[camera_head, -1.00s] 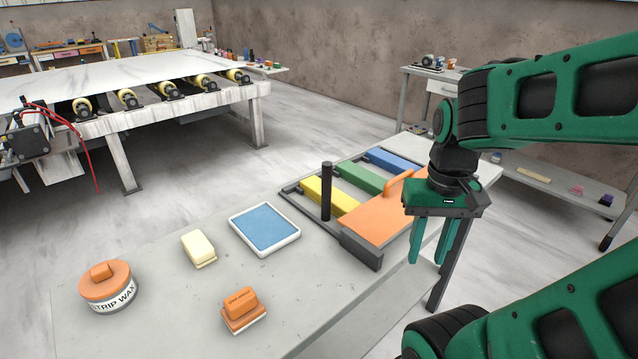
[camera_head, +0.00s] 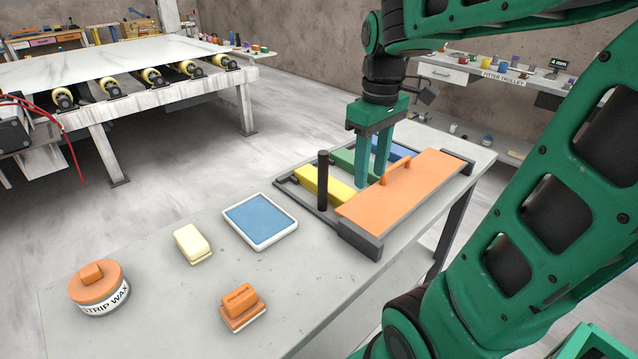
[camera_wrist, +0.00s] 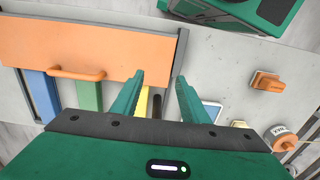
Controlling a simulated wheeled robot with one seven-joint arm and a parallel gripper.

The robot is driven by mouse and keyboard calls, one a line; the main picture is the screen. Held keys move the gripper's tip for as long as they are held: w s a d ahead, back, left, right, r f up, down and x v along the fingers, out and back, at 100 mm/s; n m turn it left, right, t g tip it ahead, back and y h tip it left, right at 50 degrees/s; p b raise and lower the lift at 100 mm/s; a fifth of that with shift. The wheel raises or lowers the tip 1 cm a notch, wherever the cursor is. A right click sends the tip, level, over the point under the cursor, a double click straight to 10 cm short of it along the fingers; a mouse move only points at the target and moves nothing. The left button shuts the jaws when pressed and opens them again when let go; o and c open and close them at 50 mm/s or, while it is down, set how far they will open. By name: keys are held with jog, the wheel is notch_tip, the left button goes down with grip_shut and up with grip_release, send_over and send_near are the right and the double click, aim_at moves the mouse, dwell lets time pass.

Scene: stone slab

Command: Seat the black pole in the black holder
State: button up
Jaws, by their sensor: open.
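The black pole (camera_head: 323,181) stands upright at the near left part of a dark frame on the slab table, beside the yellow block. In the wrist view the black pole (camera_wrist: 156,106) is partly hidden between my fingers. No separate black holder can be told apart from the dark frame (camera_head: 361,240); the pole's foot is too small to show how it is held. My gripper (camera_head: 370,182) is open and empty, fingers pointing down, to the right of the pole and beside the orange handle. Its spread fingers also show in the wrist view (camera_wrist: 160,77).
An orange panel (camera_head: 424,190) with an arched handle (camera_head: 396,170) covers part of the frame. Yellow (camera_head: 318,178), green and blue (camera_head: 391,149) blocks lie in it. A blue tray (camera_head: 261,219), cream block (camera_head: 192,244), orange block (camera_head: 241,308) and wax tin (camera_head: 98,290) stand left.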

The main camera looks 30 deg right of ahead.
aim_at(323, 169)
jog(key=w+a+r+n, duration=0.1)
jog(key=w+n, duration=0.2)
jog(key=w, duration=0.1)
jog(key=w+a+r+n, duration=0.1)
jog(key=w+r+n, duration=0.1)
jog(key=w+n, duration=0.1)
jog(key=w+a+r+n, duration=0.1)
jog(key=w+n, duration=0.1)
jog(key=w, duration=0.3)
jog(key=shift+a+r+n, duration=0.2)
jog(key=shift+n, duration=0.2)
jog(key=shift+w+f, duration=0.2)
jog(key=shift+f, duration=0.15)
notch_tip(323, 169, down, 10)
jog(key=shift+r, duration=0.1)
jog(key=shift+c, duration=0.3)
grip_shut()
